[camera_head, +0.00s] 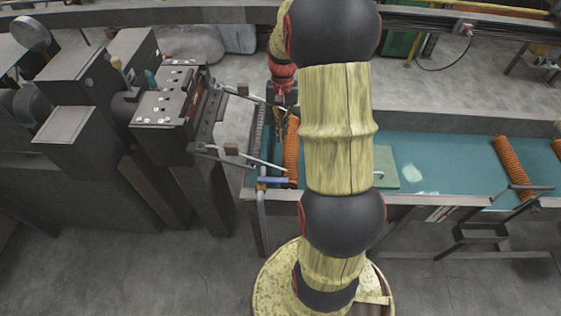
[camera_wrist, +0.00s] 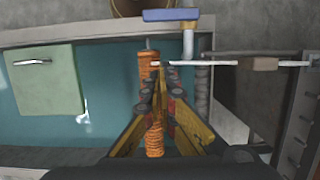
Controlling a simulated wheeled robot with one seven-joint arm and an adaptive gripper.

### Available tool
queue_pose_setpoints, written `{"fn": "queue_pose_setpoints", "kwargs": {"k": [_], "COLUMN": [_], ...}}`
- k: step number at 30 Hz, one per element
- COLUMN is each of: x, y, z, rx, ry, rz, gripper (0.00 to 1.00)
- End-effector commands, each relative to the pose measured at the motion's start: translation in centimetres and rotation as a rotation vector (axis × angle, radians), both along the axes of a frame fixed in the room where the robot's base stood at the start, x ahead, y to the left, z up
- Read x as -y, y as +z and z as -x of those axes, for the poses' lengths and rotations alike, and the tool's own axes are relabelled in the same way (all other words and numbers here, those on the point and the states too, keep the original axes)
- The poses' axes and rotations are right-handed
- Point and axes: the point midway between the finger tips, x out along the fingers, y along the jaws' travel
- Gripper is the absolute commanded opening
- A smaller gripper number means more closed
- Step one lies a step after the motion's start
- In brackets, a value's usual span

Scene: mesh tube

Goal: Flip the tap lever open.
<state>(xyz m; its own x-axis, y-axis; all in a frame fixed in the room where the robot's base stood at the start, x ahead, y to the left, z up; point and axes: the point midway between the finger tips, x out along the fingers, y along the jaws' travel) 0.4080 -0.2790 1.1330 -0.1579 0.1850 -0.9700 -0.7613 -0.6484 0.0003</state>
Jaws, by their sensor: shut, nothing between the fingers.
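The tap lever is a flat blue bar (camera_wrist: 171,14) at the top of the wrist view, lying crosswise on a metal tap pipe (camera_wrist: 188,42). In the head view the blue lever (camera_head: 272,180) shows at the near left corner of the teal table, left of my arm. My gripper (camera_wrist: 160,72) is shut and empty, its yellow and black fingers converging below the lever in the wrist view, apart from it.
A thin rod with a brown block (camera_wrist: 260,63) crosses between fingertips and lever in the wrist view. An orange ribbed tube (camera_wrist: 149,66) lies beneath the fingers. A grey machine (camera_head: 165,115) stands left. A pale green plate (camera_wrist: 45,80) lies on the teal table (camera_head: 450,160).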

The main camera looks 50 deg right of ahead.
Motion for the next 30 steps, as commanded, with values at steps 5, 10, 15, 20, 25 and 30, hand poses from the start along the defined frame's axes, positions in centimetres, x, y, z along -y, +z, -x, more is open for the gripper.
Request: {"fn": "queue_pose_setpoints", "kwargs": {"k": [5, 10, 15, 20, 25, 30], "x": [-0.3, -0.9, -1.5, -2.2, -4.0, -4.8], "y": [-1.3, -4.1, -7.4, -9.9, -9.6, -9.6], "z": [0.3, 0.8, 1.3, 1.8, 3.4, 4.1], "rx": [-0.002, -0.004, -0.002, 0.000, 0.001, 0.001], "ry": [0.001, 0.001, 0.001, 0.002, 0.002, 0.001], "rz": [-0.002, -0.003, -0.002, 0.000, 0.002, 0.002], "gripper": [0.00, 0.00, 0.00, 0.00, 0.00, 0.00]}}
